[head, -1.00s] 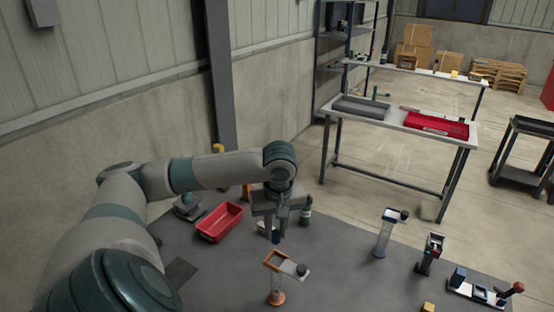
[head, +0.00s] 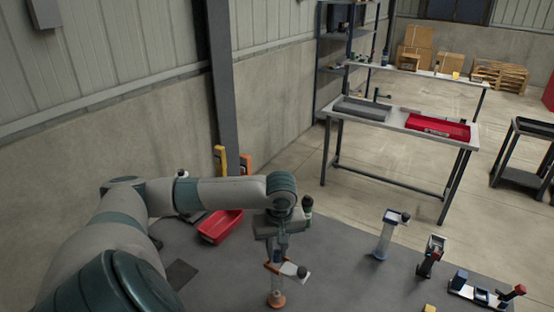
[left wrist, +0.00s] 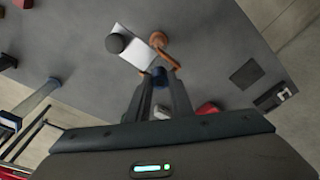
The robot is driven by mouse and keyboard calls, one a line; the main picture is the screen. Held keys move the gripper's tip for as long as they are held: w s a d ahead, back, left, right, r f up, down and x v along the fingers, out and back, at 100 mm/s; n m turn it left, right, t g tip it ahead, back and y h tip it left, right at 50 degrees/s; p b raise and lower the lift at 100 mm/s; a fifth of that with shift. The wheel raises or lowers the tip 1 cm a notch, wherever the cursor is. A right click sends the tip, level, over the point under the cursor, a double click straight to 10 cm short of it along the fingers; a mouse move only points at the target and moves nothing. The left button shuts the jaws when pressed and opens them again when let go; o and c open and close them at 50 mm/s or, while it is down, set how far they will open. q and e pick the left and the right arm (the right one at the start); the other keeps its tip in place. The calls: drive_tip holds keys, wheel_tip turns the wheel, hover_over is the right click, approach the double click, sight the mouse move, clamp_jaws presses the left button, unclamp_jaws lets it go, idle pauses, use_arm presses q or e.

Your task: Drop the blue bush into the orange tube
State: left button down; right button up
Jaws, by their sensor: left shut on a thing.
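My left gripper (head: 279,252) is shut on the blue bush (left wrist: 159,73), which shows between the fingertips in the left wrist view. In the head view the fingers point down just above the orange tube (head: 277,298), a clear upright tube with an orange foot and an orange collar. The collar and foot also show beyond the bush in the left wrist view (left wrist: 157,38). My right gripper is not in view.
A red bin (head: 220,226) lies behind left of the gripper. A blue-footed tube (head: 384,236), a dark stand (head: 431,256) and a low fixture (head: 481,295) stand to the right on the grey table (head: 345,275). A dark bottle (head: 307,205) stands close behind the gripper.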

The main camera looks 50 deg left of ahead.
sight(277, 253)
use_arm(q)
drive_tip(key=shift+f, duration=0.65)
drive_tip(key=c, duration=1.5)
unclamp_jaws()
drive_tip(key=shift+r, duration=3.55)
drive_tip(key=shift+f, duration=0.1)
